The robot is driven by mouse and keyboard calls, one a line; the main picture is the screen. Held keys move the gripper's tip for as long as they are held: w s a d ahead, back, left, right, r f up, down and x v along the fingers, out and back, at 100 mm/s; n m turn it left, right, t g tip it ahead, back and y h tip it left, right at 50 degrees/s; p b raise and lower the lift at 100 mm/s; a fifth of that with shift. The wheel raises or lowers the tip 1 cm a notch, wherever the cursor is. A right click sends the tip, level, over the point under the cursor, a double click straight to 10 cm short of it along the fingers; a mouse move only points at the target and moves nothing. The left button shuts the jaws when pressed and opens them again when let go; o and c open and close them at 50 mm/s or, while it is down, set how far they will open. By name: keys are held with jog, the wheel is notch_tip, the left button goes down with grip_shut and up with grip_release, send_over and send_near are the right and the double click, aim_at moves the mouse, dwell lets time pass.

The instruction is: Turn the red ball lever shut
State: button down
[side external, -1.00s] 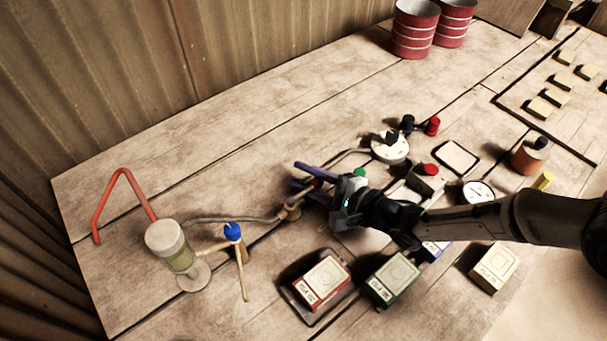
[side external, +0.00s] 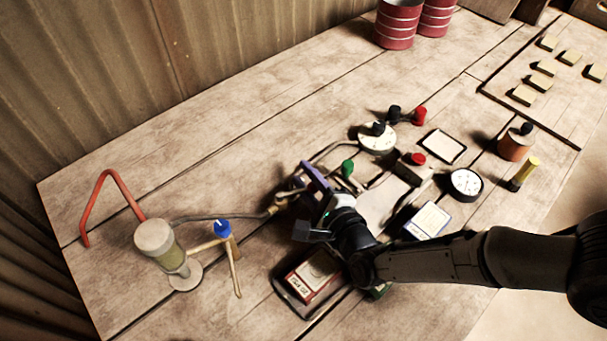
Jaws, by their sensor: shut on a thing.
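My gripper (side external: 305,205) is low over the middle of the bench, at the brass valve fitting (side external: 283,200) on the end of the grey hose. One purplish finger (side external: 318,178) is on the far side and a dark finger (side external: 311,233) is on the near side. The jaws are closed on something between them. The red ball lever is not clearly visible; the fingers and gripper body hide that spot. How far the lever is turned cannot be seen.
A green knob (side external: 347,168) stands close behind my gripper. A blue-handled valve (side external: 222,228) and a glass cylinder (side external: 165,250) stand to the left. A red-labelled box (side external: 312,272) lies in front. A gauge (side external: 466,183) stands right.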

jog(key=shift+w+r, duration=0.25)
jog(key=shift+r, duration=0.35)
jog(key=c, duration=0.8)
grip_release()
jog(key=shift+o, duration=0.7)
jog(key=shift+s+f, duration=0.15)
jog(key=shift+f, duration=0.1)
jog(key=v, duration=0.2)
jog(key=r+v, duration=0.1)
jog(key=v, duration=0.2)
jog(key=shift+r, duration=0.2)
notch_tip(320, 180, up, 6)
jog(key=shift+f, duration=0.1)
